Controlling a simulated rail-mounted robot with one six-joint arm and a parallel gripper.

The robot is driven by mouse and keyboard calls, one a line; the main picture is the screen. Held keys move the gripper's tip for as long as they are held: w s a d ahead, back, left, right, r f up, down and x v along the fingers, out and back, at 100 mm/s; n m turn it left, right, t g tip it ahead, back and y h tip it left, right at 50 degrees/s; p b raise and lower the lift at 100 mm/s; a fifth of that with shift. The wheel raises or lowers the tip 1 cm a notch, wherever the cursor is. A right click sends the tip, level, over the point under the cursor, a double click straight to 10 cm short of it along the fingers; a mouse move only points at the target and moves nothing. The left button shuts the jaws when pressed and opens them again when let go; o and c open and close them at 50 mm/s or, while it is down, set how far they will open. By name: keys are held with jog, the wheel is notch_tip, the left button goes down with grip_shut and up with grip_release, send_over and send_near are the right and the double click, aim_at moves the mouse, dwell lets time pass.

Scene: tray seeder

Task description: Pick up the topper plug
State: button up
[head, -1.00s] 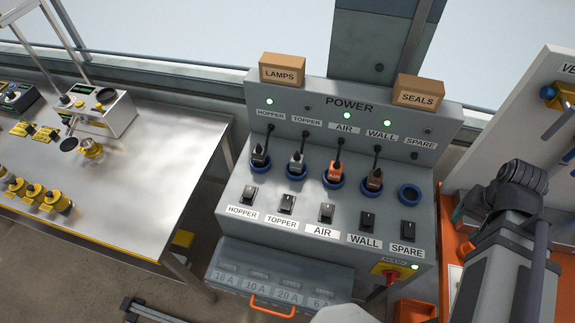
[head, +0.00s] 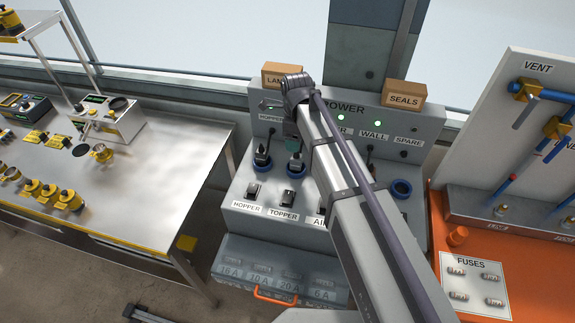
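The topper plug (head: 295,161) is a grey plug seated in a blue-ringed socket on the sloped face of the power panel (head: 235,185). It is above the TOPPER label and switch (head: 288,196). My gripper (head: 291,130) is just above and behind the plug in the picture, mostly hidden by my own wrist and forearm. Its fingertips are too small and covered to tell whether they are open or whether they touch the plug or its cord. The hopper plug (head: 262,155) stands in the socket to the left. The air plug is hidden behind my arm.
A LAMPS box (head: 270,76) and a SEALS box (head: 405,93) stand on top of the panel. The empty spare socket (head: 401,188) is at right. The hopper, air and wall lamps glow green. A steel bench (head: 170,160) is left, an orange fuse bench (head: 450,270) right.

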aim_at(296, 161)
notch_tip(296, 161, down, 11)
jog(key=b, duration=1.1)
jog(key=shift+d+f, duration=0.1)
jog(key=shift+d, duration=0.05)
jog(key=shift+r, duration=0.25)
jog(key=c, duration=1.1)
